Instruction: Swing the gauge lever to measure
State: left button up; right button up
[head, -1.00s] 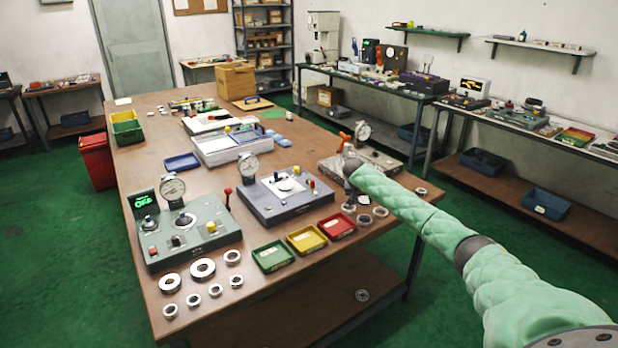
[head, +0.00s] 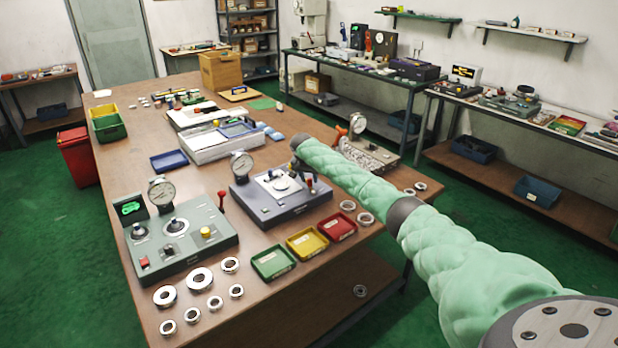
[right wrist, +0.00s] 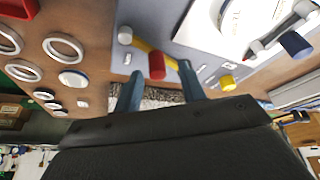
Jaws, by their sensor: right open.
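The blue-grey gauge station (head: 285,211) stands mid-table with a dial gauge (head: 241,165) and a ring on its white plate (head: 264,187). My right gripper (head: 299,172) is low over its right side, partly hidden by my wrist. In the right wrist view the open right gripper (right wrist: 159,82) has a red knob (right wrist: 157,65) framed between its fingertips, by a yellow bar (right wrist: 140,44). I cannot tell whether the fingers touch the knob. A small yellow knob (right wrist: 228,82) sits to the right. My left gripper is out of view.
Green (head: 273,262), yellow (head: 307,243) and red (head: 338,228) trays lie in front. Several loose metal rings, including one (head: 200,278), lie near the front edge. Another gauge station (head: 368,155) stands behind my arm.

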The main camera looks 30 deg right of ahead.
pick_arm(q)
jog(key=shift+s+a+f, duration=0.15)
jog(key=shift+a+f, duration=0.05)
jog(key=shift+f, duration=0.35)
pick_arm(e)
jog(key=shift+x, duration=1)
jog(key=shift+d, duration=0.1)
jog(key=shift+s+r, duration=0.1)
grip_shut()
